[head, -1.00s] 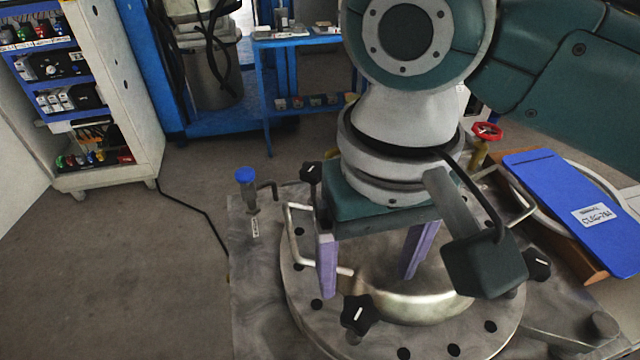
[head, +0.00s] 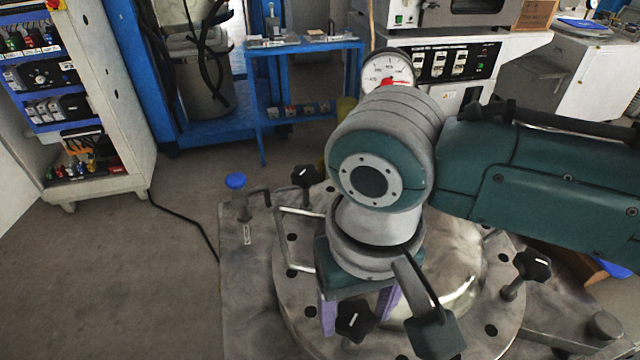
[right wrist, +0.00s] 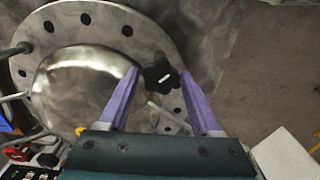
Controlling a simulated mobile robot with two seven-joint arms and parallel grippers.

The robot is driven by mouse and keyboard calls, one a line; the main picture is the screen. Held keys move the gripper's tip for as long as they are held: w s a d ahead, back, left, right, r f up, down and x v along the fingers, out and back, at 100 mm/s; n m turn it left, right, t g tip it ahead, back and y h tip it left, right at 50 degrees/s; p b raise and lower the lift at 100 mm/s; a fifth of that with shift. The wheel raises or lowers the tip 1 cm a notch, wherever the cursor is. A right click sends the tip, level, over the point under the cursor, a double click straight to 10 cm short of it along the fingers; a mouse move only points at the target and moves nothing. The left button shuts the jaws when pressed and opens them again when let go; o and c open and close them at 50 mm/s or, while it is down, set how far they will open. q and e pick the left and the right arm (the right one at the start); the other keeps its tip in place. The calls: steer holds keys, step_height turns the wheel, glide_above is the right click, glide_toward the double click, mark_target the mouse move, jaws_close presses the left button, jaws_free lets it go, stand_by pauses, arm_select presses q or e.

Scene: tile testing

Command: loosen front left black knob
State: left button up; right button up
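The front left black knob (head: 355,320) is a star-shaped knob with a white mark, at the front of the round metal flange (head: 292,310). My right gripper (head: 357,322) is open, its purple fingers pointing down, one on either side of the knob in the head view. In the right wrist view the knob (right wrist: 160,77) shows between the two fingertips (right wrist: 159,73), with gaps visible on both sides. How far the fingertips are above it I cannot tell. My left gripper is out of view.
A shiny metal dome (head: 462,265) rises from the flange beside my right gripper. A bent handle (head: 287,238) and a blue-capped fitting (head: 236,181) are at the left. A pressure gauge (head: 388,72) stands behind.

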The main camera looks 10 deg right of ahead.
jaws_close()
stand_by(0.3)
steer(key=shift+r+n+p, duration=0.15)
steer(key=shift+n+p, duration=0.35)
steer(key=shift+n, duration=0.1)
steer(key=shift+n+p, duration=0.75)
steer(key=shift+n, duration=0.35)
steer(key=n+p, duration=0.1)
steer(key=n, duration=0.3)
steer(key=shift+p, duration=0.4)
steer(key=n+p, duration=0.1)
steer(key=n, duration=0.4)
steer(key=shift+n, duration=2.7)
